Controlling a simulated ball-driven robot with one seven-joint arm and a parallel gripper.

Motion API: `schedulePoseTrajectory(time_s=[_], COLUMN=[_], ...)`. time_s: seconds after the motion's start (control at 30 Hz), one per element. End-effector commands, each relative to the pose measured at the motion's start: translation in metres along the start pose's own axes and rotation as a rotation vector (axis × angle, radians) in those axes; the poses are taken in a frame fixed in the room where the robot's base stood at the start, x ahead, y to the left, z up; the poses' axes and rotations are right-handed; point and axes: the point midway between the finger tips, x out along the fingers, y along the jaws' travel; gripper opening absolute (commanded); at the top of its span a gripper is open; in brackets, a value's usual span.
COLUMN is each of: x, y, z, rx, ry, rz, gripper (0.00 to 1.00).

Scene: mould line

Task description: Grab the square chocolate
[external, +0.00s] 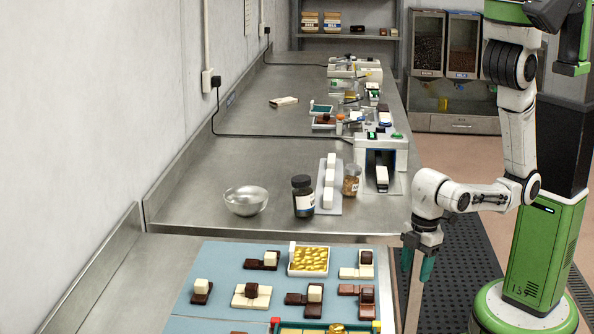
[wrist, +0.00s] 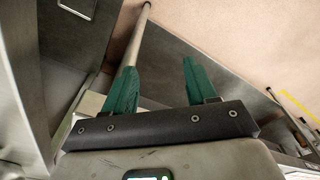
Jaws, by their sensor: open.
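Several chocolate pieces lie on a blue mat (external: 215,262) on the near metal table, most of them a small cube on a flat base. A dark cube (external: 366,294) sits on a brown base. I cannot tell which piece is the square chocolate. My gripper (external: 417,265) points down, open and empty, right of the mat by the table's edge. Its green fingers show apart in the wrist view (wrist: 158,72).
A white tray of gold pieces (external: 308,261) sits on the mat. The back-left of the far counter is mostly bare.

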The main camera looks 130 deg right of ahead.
Motion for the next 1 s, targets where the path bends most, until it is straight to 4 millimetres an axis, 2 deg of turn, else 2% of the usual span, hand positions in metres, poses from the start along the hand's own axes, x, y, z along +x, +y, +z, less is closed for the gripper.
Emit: schedulePoseTrajectory(time_s=[0.3,0.77,1.0], x=[0.0001,0.0001,0.0020], y=[-0.0002,-0.0002,-0.0013], z=[-0.0002,-0.0003,-0.0010], rx=[0.000,0.001,-0.003], ry=[0.000,0.000,-0.002], rz=[-0.001,-0.001,-0.002], gripper=[0.57,1.00,1.00])
